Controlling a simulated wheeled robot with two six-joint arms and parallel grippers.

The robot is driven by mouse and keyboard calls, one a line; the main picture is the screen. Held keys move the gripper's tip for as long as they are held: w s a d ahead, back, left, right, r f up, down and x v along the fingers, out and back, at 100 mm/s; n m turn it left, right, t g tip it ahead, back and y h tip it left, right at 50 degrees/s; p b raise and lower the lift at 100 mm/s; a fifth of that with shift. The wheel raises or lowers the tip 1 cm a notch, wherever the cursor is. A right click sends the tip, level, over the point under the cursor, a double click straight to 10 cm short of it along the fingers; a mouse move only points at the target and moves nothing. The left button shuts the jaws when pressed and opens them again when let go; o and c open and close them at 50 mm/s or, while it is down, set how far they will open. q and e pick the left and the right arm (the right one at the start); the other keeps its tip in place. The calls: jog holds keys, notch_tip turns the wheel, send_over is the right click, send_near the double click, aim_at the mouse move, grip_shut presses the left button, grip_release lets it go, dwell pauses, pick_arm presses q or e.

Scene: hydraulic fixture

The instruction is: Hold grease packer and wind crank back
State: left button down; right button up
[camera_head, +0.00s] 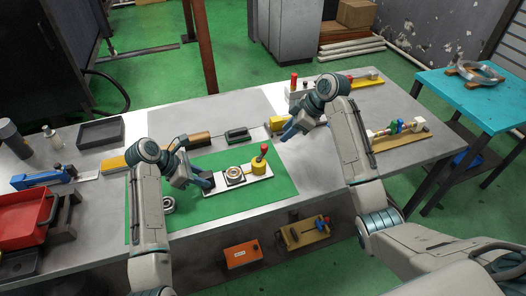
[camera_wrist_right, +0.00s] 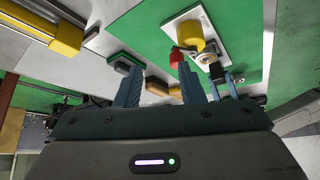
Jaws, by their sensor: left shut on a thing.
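The grease packer (camera_head: 222,188) lies on the green mat. It has a white base plate, a round metal bearing part (camera_head: 235,175) in its middle and a yellow cylinder (camera_head: 259,166) at its right end. The crank with its red knob (camera_head: 263,149) stands up at the yellow cylinder; the knob also shows in the right wrist view (camera_wrist_right: 176,57). My left gripper (camera_head: 207,184) is shut on the left end of the packer's base. My right gripper (camera_head: 287,133) is open and empty, apart from the crank, behind and to the right of it. Its fingers (camera_wrist_right: 160,80) show spread in the right wrist view.
Other fixtures stand at the table's back right and right (camera_head: 400,135). A red tray (camera_head: 22,217) is at the left. The table right of the mat is clear.

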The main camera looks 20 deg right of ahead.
aim_at(264, 147)
jog(key=shift+n+g+y, duration=0.4)
jog(key=shift+n, duration=0.3)
jog(key=shift+w+a+f, duration=0.2)
jog(key=shift+a+f, duration=1.05)
jog(key=shift+a, duration=0.3)
jog(key=shift+w+a+f, duration=0.15)
jog(key=shift+a+f, duration=1.1)
jog(key=shift+a, duration=0.3)
jog(key=m, duration=0.1)
jog(key=m+t, duration=0.1)
jog(key=m+t+h, duration=0.1)
jog(key=m, duration=0.1)
jog(key=shift+s+a, duration=0.15)
jog(key=shift+s, duration=0.1)
jog(key=m, duration=0.1)
jog(key=m+t+h, duration=0.1)
jog(key=m, duration=0.1)
jog(key=m+t+h, duration=0.1)
jog(key=m, duration=0.1)
jog(key=shift+s+a, duration=0.15)
jog(key=shift+a, duration=0.15)
jog(key=m+h, duration=0.1)
jog(key=m, duration=0.1)
jog(key=m+h, duration=0.1)
jog(key=m, duration=0.1)
jog(key=m+h, duration=0.1)
jog(key=shift+a+m+h, duration=0.3)
jog(key=shift+m+h, duration=0.9)
jog(key=shift+m, duration=0.4)
jog(key=shift+c, duration=0.4)
